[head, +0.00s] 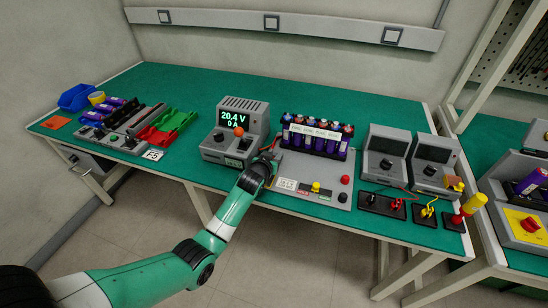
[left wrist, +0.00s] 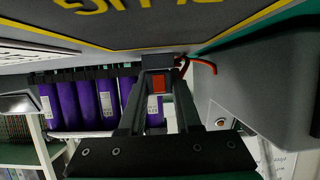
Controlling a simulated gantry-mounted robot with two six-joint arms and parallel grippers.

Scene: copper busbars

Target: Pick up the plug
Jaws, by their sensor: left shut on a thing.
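My left gripper (head: 268,158) is at the front of the green bench, between the power supply with the 20.4 V display (head: 235,128) and the grey board with purple cells. The left wrist view shows its two dark fingers (left wrist: 160,75) shut on a small orange-red plug (left wrist: 158,84). Most of the plug is hidden by the fingers. A red lead (left wrist: 202,64) shows just beyond the fingertips; I cannot tell where it joins. In the head view the gripper hides the plug. My right gripper is not in view.
The grey board (head: 290,183) with purple cells (head: 318,134) stands close right of the gripper. Grey meters (head: 388,153) and terminal blocks with leads (head: 382,204) are further right. Colored trays (head: 168,128) and a blue bin (head: 76,97) are left. The back of the bench is clear.

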